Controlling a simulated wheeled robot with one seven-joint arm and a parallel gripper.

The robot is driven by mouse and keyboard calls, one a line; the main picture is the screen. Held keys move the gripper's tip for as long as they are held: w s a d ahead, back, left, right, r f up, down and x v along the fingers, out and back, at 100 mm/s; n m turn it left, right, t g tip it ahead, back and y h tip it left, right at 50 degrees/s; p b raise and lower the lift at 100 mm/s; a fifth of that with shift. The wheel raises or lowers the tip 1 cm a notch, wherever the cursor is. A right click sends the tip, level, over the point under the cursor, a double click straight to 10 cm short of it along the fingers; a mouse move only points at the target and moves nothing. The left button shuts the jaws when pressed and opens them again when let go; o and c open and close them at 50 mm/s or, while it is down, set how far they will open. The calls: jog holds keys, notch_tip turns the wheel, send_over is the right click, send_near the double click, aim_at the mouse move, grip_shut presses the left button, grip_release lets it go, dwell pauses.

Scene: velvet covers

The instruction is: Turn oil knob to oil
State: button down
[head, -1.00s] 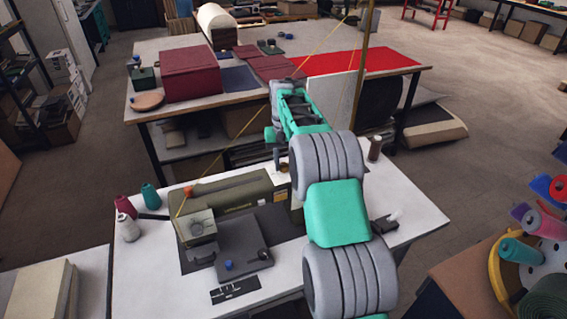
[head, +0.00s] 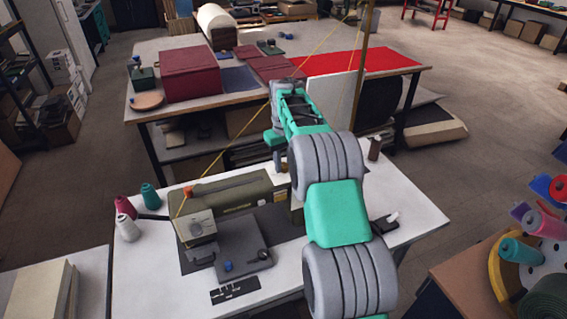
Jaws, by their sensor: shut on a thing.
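The olive sewing machine (head: 231,193) stands on the white table, with its needle head (head: 196,227) at its left end. My arm reaches over the table from the lower right. My gripper (head: 279,168) is small in the head view, at the right end of the machine. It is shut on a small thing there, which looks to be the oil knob. The knob and its marking are hidden behind my gripper and arm, so I cannot tell which way it points.
Several thread spools (head: 127,228) stand at the table's left. A dark brown spool (head: 375,147) stands right of my arm. A grey plate (head: 243,246) lies before the machine. Behind is a second table with a maroon box (head: 190,73) and red cloth (head: 345,60). A yellow thread (head: 230,145) runs upward.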

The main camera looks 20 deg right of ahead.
aim_at(284, 165)
jog(key=shift+r, duration=0.1)
jog(key=c, duration=1.1)
grip_release()
notch_tip(284, 165, up, 8)
jog(key=shift+f+b, duration=0.15)
jog(key=shift+b, duration=0.6)
jog(key=s+a+r+t+b, duration=0.1)
jog(key=s+a+r, duration=0.25)
jog(key=s, duration=0.35)
jog(key=s+a+r+t, duration=0.2)
jog(key=s+a, duration=0.3)
jog(key=s, duration=0.2)
jog(key=shift+m+t, duration=0.7)
jog(key=shift+t, duration=0.1)
jog(key=s+a+f, duration=0.1)
jog(key=s+f, duration=0.1)
jog(key=s, duration=0.3)
jog(key=s+a+f, duration=0.2)
jog(key=s+f, duration=0.1)
jog(key=s, duration=0.2)
jog(key=s+a+f+b, duration=0.1)
jog(key=s+f, duration=0.2)
jog(key=s, duration=0.1)
jog(key=shift+s+a+f, duration=0.15)
jog(key=shift+s+a, duration=0.2)
jog(key=shift+s, duration=0.05)
